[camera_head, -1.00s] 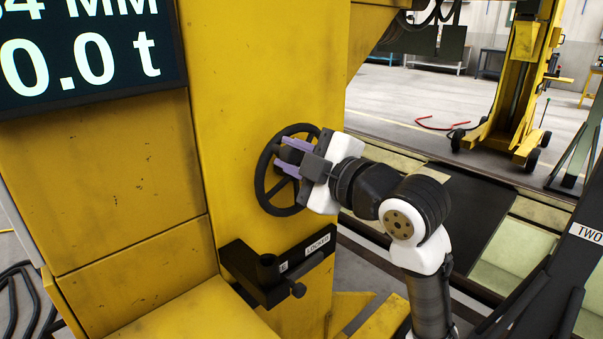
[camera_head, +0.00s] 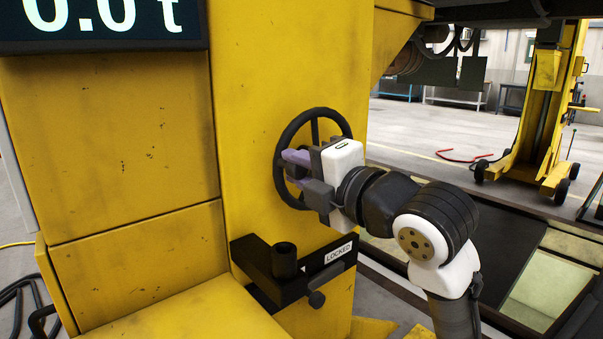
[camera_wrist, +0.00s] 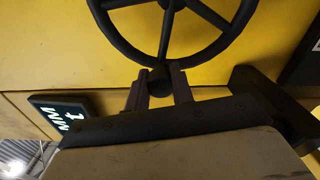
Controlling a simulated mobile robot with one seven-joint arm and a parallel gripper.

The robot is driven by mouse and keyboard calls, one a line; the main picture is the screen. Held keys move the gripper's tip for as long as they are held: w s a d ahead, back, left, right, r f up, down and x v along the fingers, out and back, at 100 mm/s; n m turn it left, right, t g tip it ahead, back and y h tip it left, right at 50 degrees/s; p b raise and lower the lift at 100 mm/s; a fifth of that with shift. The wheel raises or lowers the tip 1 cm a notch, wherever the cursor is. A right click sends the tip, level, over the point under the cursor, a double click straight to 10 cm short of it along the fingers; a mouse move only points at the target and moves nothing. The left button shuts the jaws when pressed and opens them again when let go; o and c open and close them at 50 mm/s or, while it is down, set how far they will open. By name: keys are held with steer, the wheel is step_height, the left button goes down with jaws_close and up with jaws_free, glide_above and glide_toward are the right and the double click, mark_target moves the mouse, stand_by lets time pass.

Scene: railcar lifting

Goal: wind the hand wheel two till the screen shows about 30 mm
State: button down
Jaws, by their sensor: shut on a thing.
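The black spoked hand wheel (camera_head: 284,137) is on the yellow column, mid-picture in the head view. It also fills the top of the wrist view (camera_wrist: 211,50). My gripper (camera_head: 290,168) is at the wheel's lower left, its fingers shut on the wheel's dark knob (camera_wrist: 158,80). My wrist and fingers hide part of the wheel in the head view. The dark screen (camera_head: 105,40) is at the upper left, cut off by the picture's top. "0.0 t" partly shows; the mm figure is out of view. In the wrist view the screen (camera_wrist: 62,118) is tilted and its number unreadable.
Below the wheel, a black bracket (camera_head: 262,262) with an upright socket and a "LOCKED" label juts from the column. A yellow lifting stand (camera_head: 535,120) is far right. A red hose (camera_head: 462,158) lies on the open floor. Black cables (camera_head: 22,290) lie lower left.

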steer(key=shift+f, duration=0.1)
stand_by(0.4)
steer(key=c, duration=1.2)
jaws_free()
steer(key=v, duration=1.4)
